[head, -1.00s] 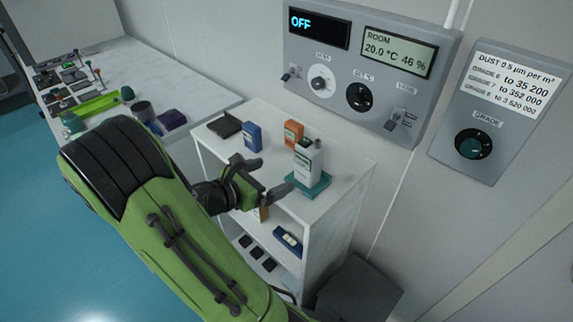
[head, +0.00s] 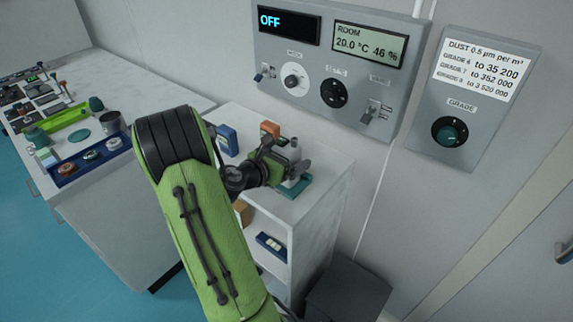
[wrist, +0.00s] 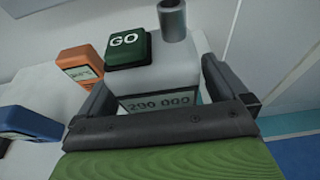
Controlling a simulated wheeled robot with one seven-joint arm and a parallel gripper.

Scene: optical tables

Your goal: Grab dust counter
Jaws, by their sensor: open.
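The dust counter (wrist: 170,72) is a pale grey box with a dark green GO button, a grey tube on top and a number display on its front. In the wrist view it stands between the two dark fingers of my gripper (wrist: 158,82). The fingers are open, one on each side of it; I cannot tell whether they touch it. In the head view my gripper (head: 291,162) is over the teal base (head: 294,188) on the white shelf unit (head: 328,168) and hides most of the counter.
A blue device (head: 227,138) and an orange device (head: 270,130) stand on the same shelf top, left of the counter. A wall panel (head: 330,68) is behind. A dark bin (head: 348,290) stands on the floor right of the unit. A workbench (head: 120,70) is at left.

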